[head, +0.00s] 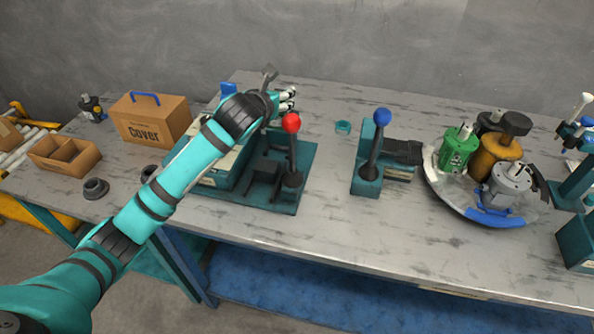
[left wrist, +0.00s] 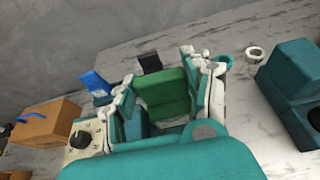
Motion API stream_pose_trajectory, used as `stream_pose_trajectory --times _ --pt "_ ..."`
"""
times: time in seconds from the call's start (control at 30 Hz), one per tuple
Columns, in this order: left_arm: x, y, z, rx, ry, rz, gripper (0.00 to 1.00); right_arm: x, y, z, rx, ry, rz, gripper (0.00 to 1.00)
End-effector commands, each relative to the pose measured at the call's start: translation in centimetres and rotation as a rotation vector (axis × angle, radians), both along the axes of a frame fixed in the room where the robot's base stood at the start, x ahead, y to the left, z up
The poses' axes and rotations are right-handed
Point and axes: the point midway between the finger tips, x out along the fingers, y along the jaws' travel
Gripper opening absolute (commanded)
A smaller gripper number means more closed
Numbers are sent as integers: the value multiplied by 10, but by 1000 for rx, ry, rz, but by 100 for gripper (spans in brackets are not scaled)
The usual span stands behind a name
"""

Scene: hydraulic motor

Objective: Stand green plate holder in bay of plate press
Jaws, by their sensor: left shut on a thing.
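The green plate holder (left wrist: 163,92) is a dark green block between the fingers of my left gripper (left wrist: 166,98) in the left wrist view. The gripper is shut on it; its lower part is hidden. In the head view my left gripper (head: 284,100) is beyond the red-knobbed lever, and my wrist hides the holder. A teal press with a red-knobbed lever (head: 292,150) stands below and beside my forearm, which covers part of it. A smaller teal press with a blue-knobbed lever (head: 376,145) stands to its right. I cannot tell which is the plate press. My right gripper is not in view.
A cardboard cover box (head: 150,118) and an open divided box (head: 65,155) are at left. A round tray (head: 455,196) with several motor parts is at right. The front middle of the table is clear.

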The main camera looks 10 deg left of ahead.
Motion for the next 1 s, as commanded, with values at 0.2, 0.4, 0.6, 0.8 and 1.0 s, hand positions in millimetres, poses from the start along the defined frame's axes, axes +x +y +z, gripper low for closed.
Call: stream_pose_trajectory --times 0.2,0.4,0.6,0.8,1.0 --pt "-1 2 -35 -3 6 0 17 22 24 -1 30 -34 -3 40" --pt "0 2 -60 -1 1 -1 17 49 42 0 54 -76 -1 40" --pt "-1 2 -79 -2 3 -1 17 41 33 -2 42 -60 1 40" --pt "0 2 -101 0 1 -1 17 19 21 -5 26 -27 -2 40" --pt "0 3 -100 1 -1 -1 17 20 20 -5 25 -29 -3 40"
